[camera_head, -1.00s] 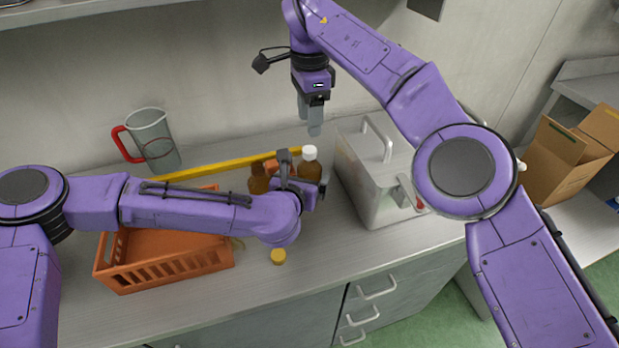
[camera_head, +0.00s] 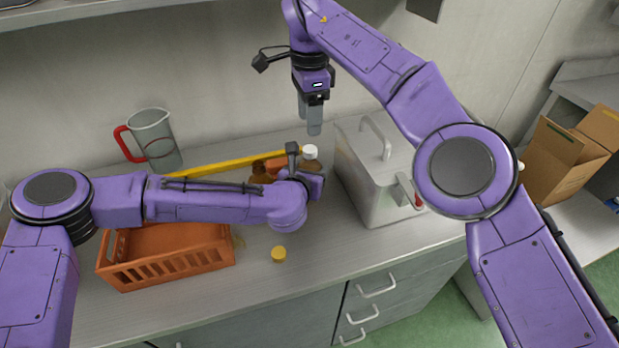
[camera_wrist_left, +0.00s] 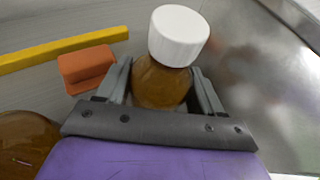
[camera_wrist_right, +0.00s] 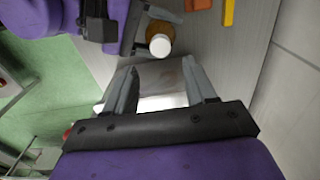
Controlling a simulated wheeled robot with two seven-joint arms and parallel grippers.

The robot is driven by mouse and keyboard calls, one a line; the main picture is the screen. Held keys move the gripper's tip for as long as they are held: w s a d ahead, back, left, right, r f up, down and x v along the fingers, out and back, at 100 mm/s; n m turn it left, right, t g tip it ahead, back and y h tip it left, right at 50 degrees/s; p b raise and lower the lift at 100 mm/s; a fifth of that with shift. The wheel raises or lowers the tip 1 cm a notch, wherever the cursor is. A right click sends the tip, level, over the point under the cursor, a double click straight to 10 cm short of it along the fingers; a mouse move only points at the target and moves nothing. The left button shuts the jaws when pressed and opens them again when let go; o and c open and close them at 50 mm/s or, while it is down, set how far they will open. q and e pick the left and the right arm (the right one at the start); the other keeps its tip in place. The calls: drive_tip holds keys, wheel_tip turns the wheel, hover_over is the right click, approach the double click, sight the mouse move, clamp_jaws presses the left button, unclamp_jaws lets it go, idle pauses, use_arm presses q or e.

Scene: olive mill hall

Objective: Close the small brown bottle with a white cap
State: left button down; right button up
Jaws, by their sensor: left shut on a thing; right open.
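The small brown bottle (camera_wrist_left: 158,84) stands between the fingers of my left gripper (camera_wrist_left: 160,72), which is shut on it. The white cap (camera_wrist_left: 179,36) sits on top of the bottle; I cannot tell how tightly. In the head view my left wrist hides most of the bottle, and the white cap (camera_head: 310,152) shows above it. My right gripper (camera_head: 310,118) is open and empty, pointing down, above and behind the bottle. In the right wrist view the white cap (camera_wrist_right: 160,46) lies beyond the open fingers, apart from them.
Another brown bottle (camera_wrist_left: 24,146) and an orange block (camera_wrist_left: 86,68) are close to the left gripper. A grey metal box (camera_head: 375,190) stands right of the bottle.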

sight(310, 149)
drive_tip(key=m, duration=0.4)
wheel_tip(310, 149, down, 8)
drive_tip(key=shift+f, duration=0.1)
idle(0.5)
